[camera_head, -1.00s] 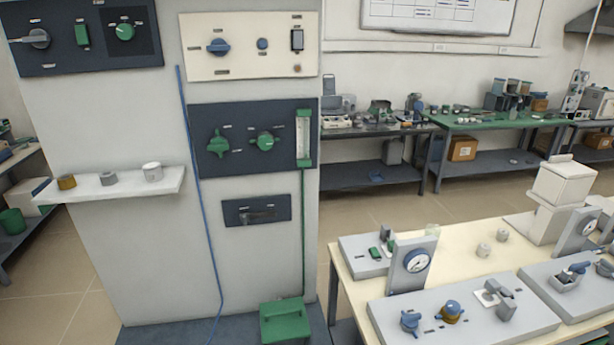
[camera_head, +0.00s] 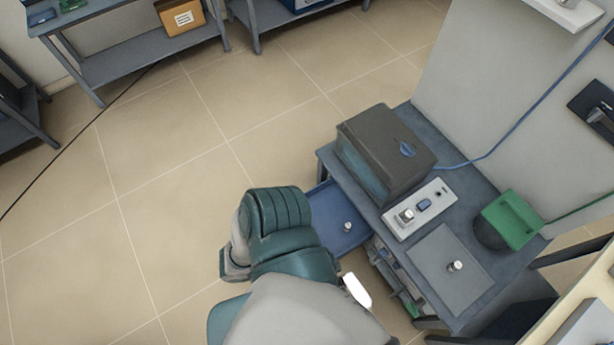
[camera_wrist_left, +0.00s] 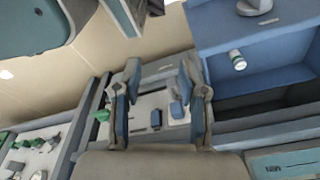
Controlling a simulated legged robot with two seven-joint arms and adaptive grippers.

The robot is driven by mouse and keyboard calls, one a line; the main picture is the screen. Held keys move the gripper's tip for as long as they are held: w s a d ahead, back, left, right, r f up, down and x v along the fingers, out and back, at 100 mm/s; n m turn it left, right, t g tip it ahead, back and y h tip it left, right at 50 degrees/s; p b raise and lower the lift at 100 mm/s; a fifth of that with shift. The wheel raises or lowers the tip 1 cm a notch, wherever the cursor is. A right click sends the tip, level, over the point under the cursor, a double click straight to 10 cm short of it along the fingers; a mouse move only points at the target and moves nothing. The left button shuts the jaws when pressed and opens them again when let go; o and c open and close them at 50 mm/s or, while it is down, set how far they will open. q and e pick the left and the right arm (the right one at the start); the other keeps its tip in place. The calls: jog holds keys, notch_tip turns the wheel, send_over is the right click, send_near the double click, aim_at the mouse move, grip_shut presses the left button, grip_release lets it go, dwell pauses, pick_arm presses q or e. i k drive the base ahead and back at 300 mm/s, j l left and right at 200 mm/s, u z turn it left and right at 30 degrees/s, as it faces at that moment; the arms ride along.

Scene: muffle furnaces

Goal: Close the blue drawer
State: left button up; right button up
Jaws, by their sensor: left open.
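The blue drawer (camera_head: 335,222) is pulled out from the left side of the grey bench, with a small metal knob-like piece in it. It also shows in the left wrist view (camera_wrist_left: 265,72), open, at the upper right, with a small white-and-green cylinder at its near panel. My left arm reaches in from the bottom of the head view, its teal and grey links covering the area just left of and below the drawer. My left gripper (camera_wrist_left: 158,95) shows in the wrist view with fingers apart and nothing between them, left of and apart from the drawer. My right gripper is not in view.
A dark box (camera_head: 390,150) with a blue knob, a switch panel (camera_head: 420,207) and a green-handled item (camera_head: 510,218) stand on the bench (camera_head: 470,185). Open tiled floor (camera_head: 180,210) lies to the left. Further benches stand at the back.

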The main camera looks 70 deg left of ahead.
aim_at(331, 209)
jog(key=k+u, duration=0.25)
jog(key=u, duration=0.15)
jog(key=k+j+u, duration=0.15)
jog(key=u, duration=0.25)
jog(key=k, duration=0.1)
